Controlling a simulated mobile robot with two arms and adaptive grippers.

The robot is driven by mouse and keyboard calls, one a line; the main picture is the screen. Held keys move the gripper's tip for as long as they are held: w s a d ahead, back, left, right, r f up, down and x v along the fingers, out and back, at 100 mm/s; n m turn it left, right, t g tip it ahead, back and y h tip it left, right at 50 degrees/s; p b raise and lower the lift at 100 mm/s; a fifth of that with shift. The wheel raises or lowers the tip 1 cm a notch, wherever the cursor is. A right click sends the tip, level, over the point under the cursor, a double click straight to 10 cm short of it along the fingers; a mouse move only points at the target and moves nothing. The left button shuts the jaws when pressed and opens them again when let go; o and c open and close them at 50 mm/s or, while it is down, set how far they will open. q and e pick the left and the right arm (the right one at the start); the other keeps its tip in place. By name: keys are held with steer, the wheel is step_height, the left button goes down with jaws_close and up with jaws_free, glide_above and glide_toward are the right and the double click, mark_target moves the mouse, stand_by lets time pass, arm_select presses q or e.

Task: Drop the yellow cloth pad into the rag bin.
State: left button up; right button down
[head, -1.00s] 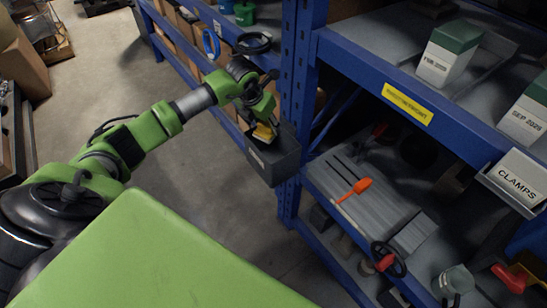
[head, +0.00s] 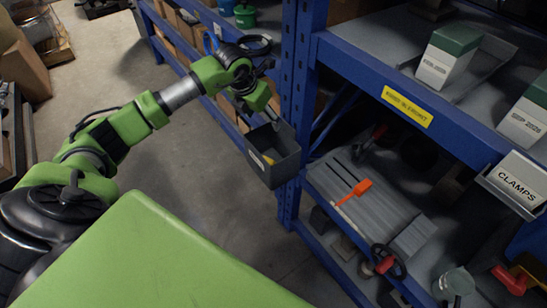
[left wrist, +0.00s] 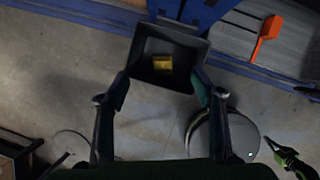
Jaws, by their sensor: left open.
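The rag bin (head: 277,170) is a dark grey open-topped box with a pale label, beside the blue shelf post. The yellow cloth pad (head: 268,160) shows inside the bin, partly hidden by its wall. In the left wrist view the pad (left wrist: 162,62) lies within the bin (left wrist: 166,80), apart from the fingers. My left gripper (head: 262,117) is open and empty just above the bin's far side. In the left wrist view its fingers (left wrist: 161,78) are spread to either side of the bin.
The blue shelf post (head: 301,100) stands right behind the bin. An orange tool (head: 355,190) lies on a grey case on the lower shelf. A black coil (head: 254,44) is on the shelf behind my left arm. Concrete floor (head: 200,200) is clear below the bin.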

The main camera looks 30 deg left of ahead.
arm_select(q)
steer(key=v, duration=0.6)
steer(key=shift+r, duration=0.15)
steer(key=shift+s, duration=0.2)
